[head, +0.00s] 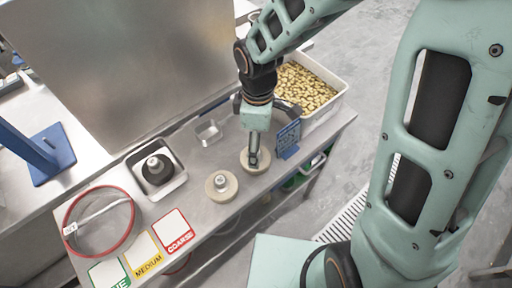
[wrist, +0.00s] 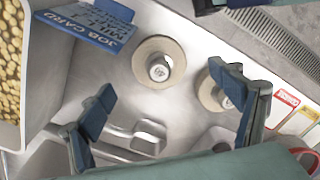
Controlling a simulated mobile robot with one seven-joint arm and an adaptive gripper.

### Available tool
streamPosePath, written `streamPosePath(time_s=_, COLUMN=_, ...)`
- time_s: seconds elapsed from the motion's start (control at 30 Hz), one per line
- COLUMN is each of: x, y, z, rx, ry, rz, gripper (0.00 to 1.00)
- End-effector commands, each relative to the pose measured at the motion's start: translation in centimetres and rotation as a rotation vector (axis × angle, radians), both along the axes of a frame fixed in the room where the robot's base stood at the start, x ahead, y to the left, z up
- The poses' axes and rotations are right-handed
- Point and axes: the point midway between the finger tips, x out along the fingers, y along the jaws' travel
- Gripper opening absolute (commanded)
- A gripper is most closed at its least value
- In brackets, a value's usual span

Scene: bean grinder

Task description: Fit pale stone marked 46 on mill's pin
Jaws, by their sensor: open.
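Two pale round stones with grey metal knobs lie flat on the steel table. The right-hand pale stone (head: 246,166) is below my gripper (head: 254,154); the left-hand pale stone (head: 213,190) lies clear of it. In the wrist view my gripper (wrist: 165,84) is open and empty, with the right-hand pale stone (wrist: 146,50) showing between and beyond the fingers. The left-hand pale stone (wrist: 207,92) is partly behind one finger there. Marks on the knobs are too small to read, so I cannot tell which is 46. I cannot make out the mill's pin.
A dark stone (head: 163,176) with a knob sits in a metal tray. A blue job card (head: 288,137) and a white bin of beans (head: 334,102) stand close right.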

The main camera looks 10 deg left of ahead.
Motion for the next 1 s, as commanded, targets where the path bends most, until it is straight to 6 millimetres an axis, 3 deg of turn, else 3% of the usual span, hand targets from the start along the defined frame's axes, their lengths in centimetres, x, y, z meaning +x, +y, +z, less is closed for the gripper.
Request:
streamPosePath(time_s=0.6, x=0.2, y=0.6, z=-6.5, rx=-0.001, ry=-0.002, rz=-0.002, gripper=0.85)
streamPosePath(time_s=0.9, x=0.2, y=0.6, z=-6.8, rx=0.001, ry=-0.005, rz=-0.002, gripper=0.85)
streamPosePath(time_s=1.0, x=0.2, y=0.6, z=-6.8, rx=0.001, ry=-0.004, rz=-0.002, gripper=0.74)
